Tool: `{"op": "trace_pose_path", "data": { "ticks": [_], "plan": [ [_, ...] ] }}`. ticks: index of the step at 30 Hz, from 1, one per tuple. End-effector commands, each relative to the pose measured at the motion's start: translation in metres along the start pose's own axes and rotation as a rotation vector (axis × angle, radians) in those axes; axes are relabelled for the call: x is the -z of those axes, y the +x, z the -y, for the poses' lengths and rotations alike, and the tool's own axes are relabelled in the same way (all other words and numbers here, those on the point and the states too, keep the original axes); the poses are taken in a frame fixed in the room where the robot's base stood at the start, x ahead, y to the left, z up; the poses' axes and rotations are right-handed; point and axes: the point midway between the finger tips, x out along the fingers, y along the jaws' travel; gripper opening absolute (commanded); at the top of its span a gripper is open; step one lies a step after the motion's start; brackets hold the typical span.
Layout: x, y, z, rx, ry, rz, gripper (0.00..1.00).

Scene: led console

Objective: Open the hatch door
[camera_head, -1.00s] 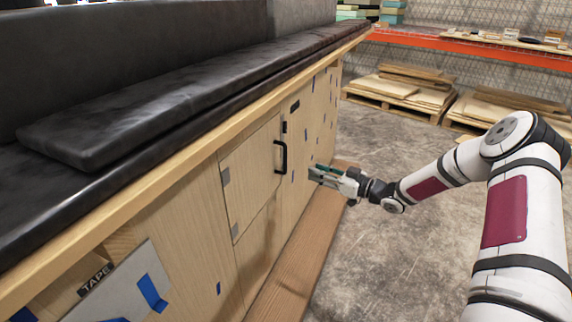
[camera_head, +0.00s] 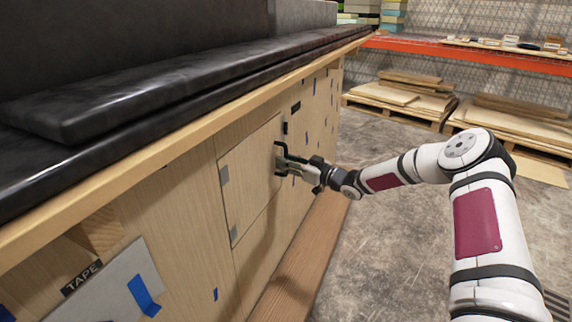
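The hatch door (camera_head: 245,175) is a light plywood panel in the side of the wooden bench, and it looks closed and flush.
A black padded cushion (camera_head: 180,85) lies along the bench top, whose wooden edge (camera_head: 190,135) overhangs the door. A wooden plank (camera_head: 300,265) runs along the bench's foot. The concrete floor (camera_head: 385,235) to the right is open. Pallets of boards (camera_head: 400,95) stand behind.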

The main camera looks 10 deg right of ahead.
Motion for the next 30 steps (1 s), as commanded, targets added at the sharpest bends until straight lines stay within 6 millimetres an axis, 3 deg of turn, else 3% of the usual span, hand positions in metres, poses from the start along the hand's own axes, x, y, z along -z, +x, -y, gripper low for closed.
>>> {"op": "trace_pose_path", "data": {
  "ticks": [11,15,16,30],
  "plan": [
    [0.000,0.006,0.000,-0.001,0.000,0.001,0.31],
    [0.000,0.006,0.000,0.000,0.000,0.001,0.02],
    [0.000,0.006,0.000,-0.001,0.000,0.001,0.00],
    [0.000,-0.005,0.000,-0.035,0.003,0.002,0.00]
  ]
}}
